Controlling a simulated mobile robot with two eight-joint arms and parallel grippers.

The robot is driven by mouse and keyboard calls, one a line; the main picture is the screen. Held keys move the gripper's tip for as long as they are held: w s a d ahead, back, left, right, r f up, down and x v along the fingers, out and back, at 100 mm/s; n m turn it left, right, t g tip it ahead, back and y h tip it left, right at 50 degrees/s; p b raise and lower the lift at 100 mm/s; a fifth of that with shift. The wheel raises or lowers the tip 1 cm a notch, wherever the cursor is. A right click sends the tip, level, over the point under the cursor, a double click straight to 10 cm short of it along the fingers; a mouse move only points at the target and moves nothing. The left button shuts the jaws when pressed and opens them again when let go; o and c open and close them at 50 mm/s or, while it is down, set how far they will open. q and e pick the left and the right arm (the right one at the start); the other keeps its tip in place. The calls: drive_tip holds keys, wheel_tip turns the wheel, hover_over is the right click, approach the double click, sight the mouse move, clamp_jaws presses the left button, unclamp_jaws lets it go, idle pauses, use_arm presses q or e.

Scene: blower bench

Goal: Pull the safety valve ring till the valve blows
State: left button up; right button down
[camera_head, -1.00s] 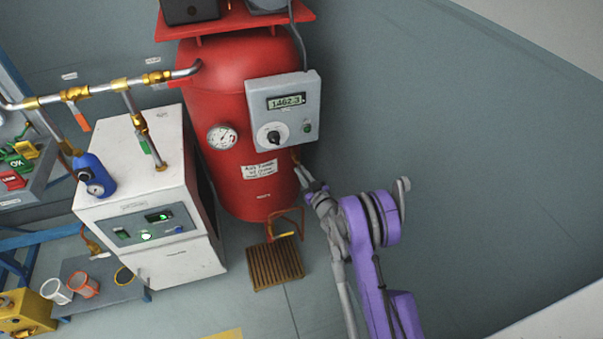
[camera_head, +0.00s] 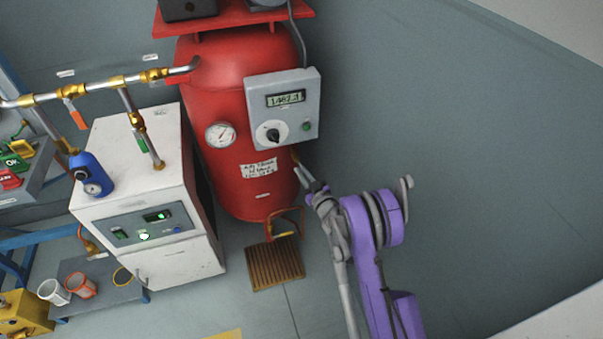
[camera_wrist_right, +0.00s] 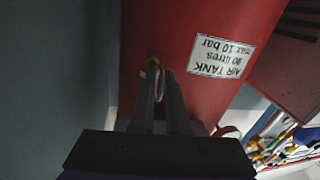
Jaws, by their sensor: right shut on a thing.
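The red air tank (camera_head: 222,95) stands upright at the centre of the head view. My right gripper (camera_head: 300,166) reaches its lower right side from the right. In the right wrist view the safety valve (camera_wrist_right: 154,62) shows as a small brass fitting on the tank wall. A pale ring (camera_wrist_right: 152,72) hangs by it, between the fingertips of my right gripper (camera_wrist_right: 158,84). The gripper is shut on this ring, which the fingers partly hide. My left gripper is not in view.
A grey control box (camera_head: 283,110) with a lit readout sits on the tank just above my gripper. A pressure gauge (camera_head: 220,135) is to its left. A white cabinet (camera_head: 150,200) stands left of the tank, a slatted wooden block (camera_head: 275,264) below. The floor at right is clear.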

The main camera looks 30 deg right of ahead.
drive_tip(key=c, duration=1)
unclamp_jaws()
drive_tip(key=shift+w+a, duration=0.1)
drive_tip(key=shift+a, duration=0.25)
drive_tip(key=shift+d, duration=0.1)
drive_tip(key=shift+s+d, duration=0.1)
drive_tip(key=shift+s, duration=0.25)
drive_tip(key=s, duration=1)
drive_tip(key=shift+a, duration=0.45)
